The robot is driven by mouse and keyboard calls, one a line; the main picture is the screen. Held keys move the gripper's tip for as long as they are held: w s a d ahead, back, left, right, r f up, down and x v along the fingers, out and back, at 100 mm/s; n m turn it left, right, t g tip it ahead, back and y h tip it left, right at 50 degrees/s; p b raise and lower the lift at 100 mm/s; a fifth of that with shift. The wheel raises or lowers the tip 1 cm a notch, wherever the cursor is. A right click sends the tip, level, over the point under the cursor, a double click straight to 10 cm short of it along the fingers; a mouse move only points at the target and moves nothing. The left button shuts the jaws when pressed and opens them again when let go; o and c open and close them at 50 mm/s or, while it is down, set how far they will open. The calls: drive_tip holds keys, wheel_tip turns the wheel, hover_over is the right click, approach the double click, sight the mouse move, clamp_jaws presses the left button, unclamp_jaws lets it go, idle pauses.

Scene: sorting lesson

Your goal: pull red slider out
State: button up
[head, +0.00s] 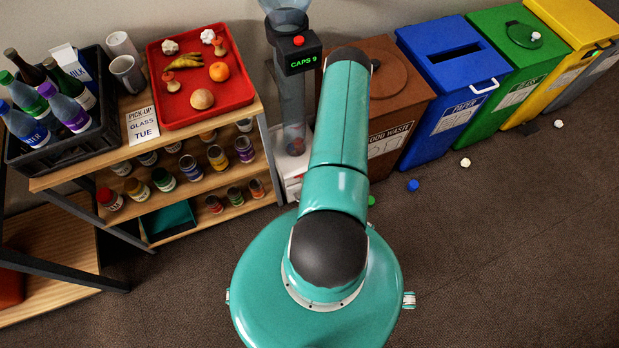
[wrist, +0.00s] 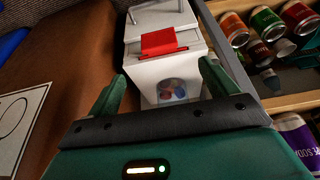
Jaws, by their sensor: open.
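The red slider (wrist: 164,42) sits on the upper front edge of a white box (wrist: 172,68) in the wrist view. The slider lies beyond the fingertips, and I cannot tell the exact gap. In the head view the cap dispenser (head: 292,105) has a funnel, a clear tube and a display reading "CAPS 9". My arm hides my gripper and part of the white base there.
The brown food waste bin (head: 392,105) stands close right of the dispenser. A wooden shelf (head: 180,150) with cans stands close on its left; cans (wrist: 268,22) also show in the wrist view. Loose caps (head: 413,185) lie on the floor. Open floor (head: 500,270) lies at right.

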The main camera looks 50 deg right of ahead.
drive_tip(key=x, duration=1.1)
drive_tip(key=shift+d+f, duration=0.1)
drive_tip(key=shift+f, duration=0.25)
drive_tip(key=c, duration=1.4)
